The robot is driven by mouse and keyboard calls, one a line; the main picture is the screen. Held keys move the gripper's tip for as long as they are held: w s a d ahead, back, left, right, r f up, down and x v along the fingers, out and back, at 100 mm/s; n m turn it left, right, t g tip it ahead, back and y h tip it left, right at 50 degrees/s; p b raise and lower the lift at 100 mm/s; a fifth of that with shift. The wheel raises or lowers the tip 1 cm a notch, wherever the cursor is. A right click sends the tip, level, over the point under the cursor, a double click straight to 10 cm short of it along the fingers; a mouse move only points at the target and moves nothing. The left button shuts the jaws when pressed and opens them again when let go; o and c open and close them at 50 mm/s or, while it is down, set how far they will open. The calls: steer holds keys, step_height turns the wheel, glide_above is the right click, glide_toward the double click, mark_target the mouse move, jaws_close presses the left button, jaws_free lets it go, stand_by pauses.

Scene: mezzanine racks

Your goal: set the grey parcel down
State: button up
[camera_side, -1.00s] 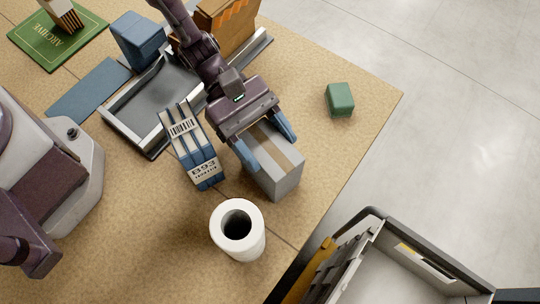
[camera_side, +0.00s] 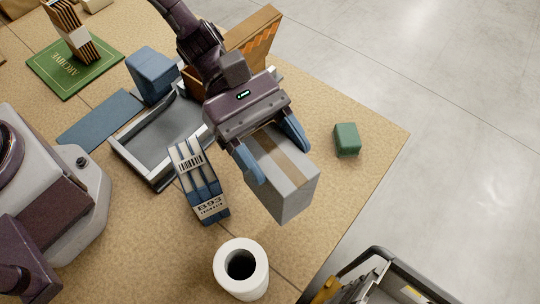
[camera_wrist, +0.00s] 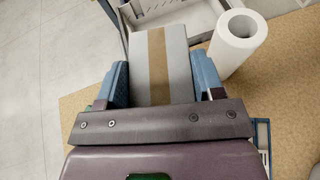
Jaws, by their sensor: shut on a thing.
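The grey parcel (camera_side: 290,184) is a box with a brown tape stripe along its top. My gripper (camera_side: 274,158) is shut on it, one blue finger on each side. The parcel looks raised a little above the tan table, though its underside is hidden. In the wrist view the parcel (camera_wrist: 160,62) sits between my gripper's blue fingers (camera_wrist: 160,82), its tape stripe running away from me.
A white roll (camera_side: 241,268) stands in front, a green block (camera_side: 347,140) to the right. A metal tray (camera_side: 160,140) lies behind left. A grey bin (camera_side: 385,285) is beyond the table edge.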

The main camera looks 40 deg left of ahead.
step_height(320, 180, up, 16)
steer(key=w+a+n+t, duration=0.35)
steer(key=w+a, duration=0.35)
steer(key=a, duration=0.6)
steer(key=w+a+n+t, duration=0.35)
steer(key=w+a, duration=0.35)
steer(key=a, duration=0.6)
steer(key=s+a+n+t+y, duration=0.2)
steer(key=s+a+t, duration=0.1)
steer(key=a, duration=1)
steer(key=s+a+n+t+y, duration=0.1)
steer(key=s+a+n+t, duration=0.15)
steer(key=a, duration=1.05)
step_height(320, 180, down, 11)
steer(key=w+a+f, duration=0.3)
steer(key=w+f, duration=0.3)
steer(key=w+a+f, duration=0.2)
steer(key=w+f, duration=0.4)
steer(key=f, duration=0.1)
steer(key=shift+w+a+f, duration=0.2)
steer(key=shift+w+a, duration=0.2)
